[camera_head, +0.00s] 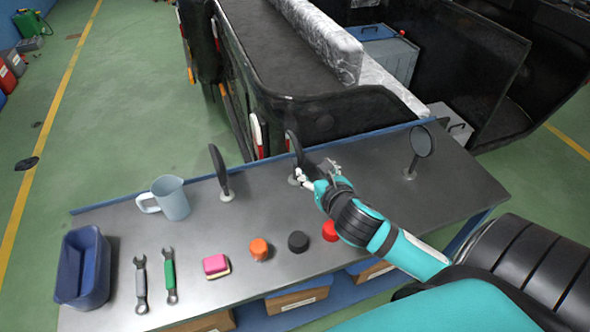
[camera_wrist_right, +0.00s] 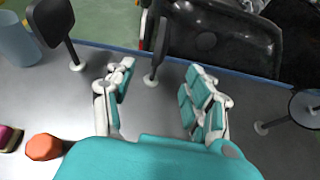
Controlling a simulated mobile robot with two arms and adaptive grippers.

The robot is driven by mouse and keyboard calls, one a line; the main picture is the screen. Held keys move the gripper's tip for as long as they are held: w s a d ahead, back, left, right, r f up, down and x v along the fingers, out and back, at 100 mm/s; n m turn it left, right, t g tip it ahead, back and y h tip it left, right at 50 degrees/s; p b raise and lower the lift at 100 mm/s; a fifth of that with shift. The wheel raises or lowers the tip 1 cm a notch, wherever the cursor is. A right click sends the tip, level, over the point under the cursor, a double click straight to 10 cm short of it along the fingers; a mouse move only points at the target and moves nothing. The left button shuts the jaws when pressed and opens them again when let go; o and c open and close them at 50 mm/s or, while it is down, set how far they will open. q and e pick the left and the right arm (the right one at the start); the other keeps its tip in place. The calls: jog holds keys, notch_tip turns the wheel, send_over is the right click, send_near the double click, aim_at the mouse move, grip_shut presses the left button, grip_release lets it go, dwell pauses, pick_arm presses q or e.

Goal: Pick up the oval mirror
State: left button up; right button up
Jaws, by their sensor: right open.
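Three dark mirrors on round white bases stand on the grey table. The middle mirror (camera_head: 292,145), narrow and seen nearly edge-on, is likely the oval mirror; it also shows in the right wrist view (camera_wrist_right: 157,48). The left mirror (camera_head: 218,168) looks like a rounded rectangle in the wrist view (camera_wrist_right: 52,22). The right mirror (camera_head: 421,141) looks round. My right gripper (camera_head: 302,173) is at the middle mirror's lower part. In the wrist view its open fingers (camera_wrist_right: 160,70) are on either side of that mirror's stem, with gaps visible. My left gripper is not in view.
A grey-blue mug (camera_head: 172,198), a blue bin (camera_head: 82,266), two wrenches (camera_head: 169,276), a pink sponge (camera_head: 216,265) and orange, black and red caps (camera_head: 298,241) are on the table (camera_head: 345,160). A black rickshaw body (camera_head: 325,110) stands close behind it.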

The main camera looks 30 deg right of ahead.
aim_at(300, 154)
jog(key=shift+n, duration=0.3)
jog(key=x, duration=0.3)
jog(key=p+x, duration=0.1)
jog(key=x, duration=0.7)
jog(key=shift+w+d+r, duration=0.1)
jog(key=shift+w+r, duration=0.1)
jog(key=shift+w, duration=0.15)
jog(key=shift+f+p+x, duration=0.2)
jog(key=shift+p+x, duration=0.1)
jog(key=shift+x, duration=1.2)
jog(key=shift+f+p+x, duration=0.15)
jog(key=shift+p+x, duration=0.15)
jog(key=shift+x, duration=1.2)
jog(key=shift+s+d, duration=0.1)
jog(key=shift+s, duration=0.1)
grip_shut()
